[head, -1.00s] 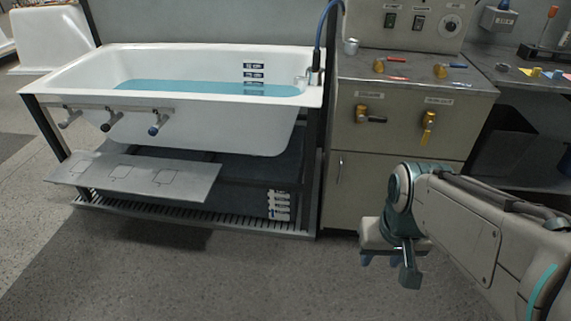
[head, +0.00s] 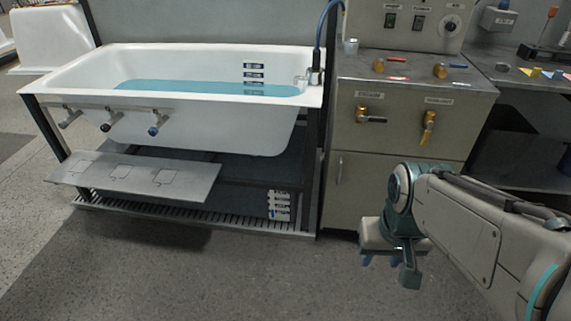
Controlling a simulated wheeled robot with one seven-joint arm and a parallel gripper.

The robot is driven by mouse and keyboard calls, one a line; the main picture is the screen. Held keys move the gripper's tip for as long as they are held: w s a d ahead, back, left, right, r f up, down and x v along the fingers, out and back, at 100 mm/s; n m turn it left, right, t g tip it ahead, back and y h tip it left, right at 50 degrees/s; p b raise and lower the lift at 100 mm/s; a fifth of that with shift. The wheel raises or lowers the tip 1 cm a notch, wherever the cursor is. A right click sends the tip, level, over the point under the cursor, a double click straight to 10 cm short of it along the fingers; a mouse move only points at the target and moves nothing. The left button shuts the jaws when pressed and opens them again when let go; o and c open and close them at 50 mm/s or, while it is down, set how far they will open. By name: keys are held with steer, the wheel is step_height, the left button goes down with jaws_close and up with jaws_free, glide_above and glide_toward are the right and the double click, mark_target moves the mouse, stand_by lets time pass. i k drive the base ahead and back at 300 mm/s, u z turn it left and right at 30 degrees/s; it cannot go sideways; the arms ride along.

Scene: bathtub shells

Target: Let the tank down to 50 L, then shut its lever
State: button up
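A white tub (head: 215,125) stands in a dark frame at the left, with blue water (head: 200,87) in it. Small level labels (head: 253,74) sit on its inner back wall, too small to read; the water reaches just below the lowest clear one. Two brass levers are on the grey cabinet front: the left lever (head: 370,117) lies horizontal, the right lever (head: 428,128) hangs down. Their labels are not clearly legible. My gripper (head: 390,268) points down in front of the cabinet, below and apart from both levers. Its fingers are partly hidden, and I see nothing held.
Three handles (head: 110,121) are on the tub's front rail, above a tilted grey panel (head: 135,175). A dark workbench (head: 525,78) is at the right. The floor (head: 220,275) in front is clear.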

mark_target(430, 124)
steer(key=z, duration=0.45)
steer(key=k, duration=1.05)
steer(key=u, duration=0.15)
steer(key=i, duration=1.45)
steer(key=z, duration=1)
